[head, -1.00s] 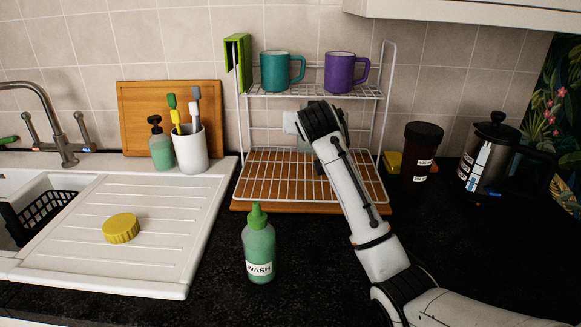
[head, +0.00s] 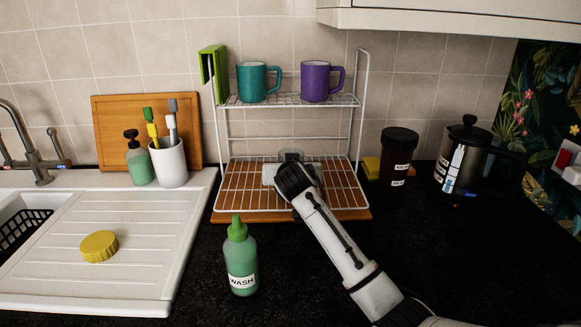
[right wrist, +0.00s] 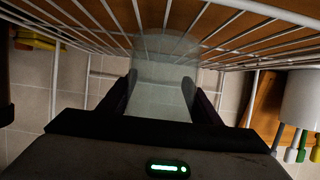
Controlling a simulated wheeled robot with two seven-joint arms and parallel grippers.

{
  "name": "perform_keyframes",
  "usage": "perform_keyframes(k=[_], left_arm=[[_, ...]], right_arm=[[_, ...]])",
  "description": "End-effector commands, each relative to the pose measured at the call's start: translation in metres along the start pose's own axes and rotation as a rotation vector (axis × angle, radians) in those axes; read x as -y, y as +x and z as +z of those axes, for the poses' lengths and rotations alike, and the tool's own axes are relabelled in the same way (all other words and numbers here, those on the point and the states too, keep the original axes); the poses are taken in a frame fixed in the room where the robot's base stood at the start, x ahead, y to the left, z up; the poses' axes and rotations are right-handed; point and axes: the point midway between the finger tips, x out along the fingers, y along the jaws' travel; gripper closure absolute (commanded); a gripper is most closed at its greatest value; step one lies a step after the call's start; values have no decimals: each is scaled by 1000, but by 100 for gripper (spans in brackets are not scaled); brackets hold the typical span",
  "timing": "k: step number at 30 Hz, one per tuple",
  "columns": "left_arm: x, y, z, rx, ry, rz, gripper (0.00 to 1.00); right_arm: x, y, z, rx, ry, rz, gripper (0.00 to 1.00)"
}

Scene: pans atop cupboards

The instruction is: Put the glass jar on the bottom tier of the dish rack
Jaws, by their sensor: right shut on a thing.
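The glass jar (right wrist: 160,85) is clear and see-through. In the right wrist view it stands between the two dark fingers of my right gripper (right wrist: 160,100), which is shut on it. The wires of the dish rack's bottom tier (right wrist: 235,20) show at the jar's far end; I cannot tell whether the jar touches them. In the head view the white wire dish rack (head: 348,190) stands on a wooden board, and my right gripper (head: 285,172) is over its bottom tier. My wrist hides most of the jar there. My left gripper is not in view.
A teal mug (head: 251,82) and a purple mug (head: 316,82) stand on the top tier. A green wash bottle (head: 241,262) stands in front of the rack. A dark jar (head: 396,160) and a French press (head: 462,160) stand at right. The bottom tier's left part is clear.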

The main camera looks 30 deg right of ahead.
Motion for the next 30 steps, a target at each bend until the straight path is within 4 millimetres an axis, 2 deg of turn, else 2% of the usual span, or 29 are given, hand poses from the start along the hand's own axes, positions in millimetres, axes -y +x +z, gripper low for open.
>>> perform_keyframes(k=[4, 5, 8, 20, 25, 30], left_arm=[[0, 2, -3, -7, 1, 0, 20], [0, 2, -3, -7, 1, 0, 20], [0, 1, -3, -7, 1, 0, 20], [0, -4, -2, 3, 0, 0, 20], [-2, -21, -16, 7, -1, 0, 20], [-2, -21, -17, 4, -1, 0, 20]], right_arm=[[0, 1, 2, -2, 1, -1, 77], [0, 1, 3, 1, 0, 0, 41], [0, 1, 2, 1, 0, 0, 24], [1, -5, -2, 1, 0, -2, 24], [1, -30, -6, 2, 1, -3, 24], [2, -64, 0, 0, 2, -4, 24]])
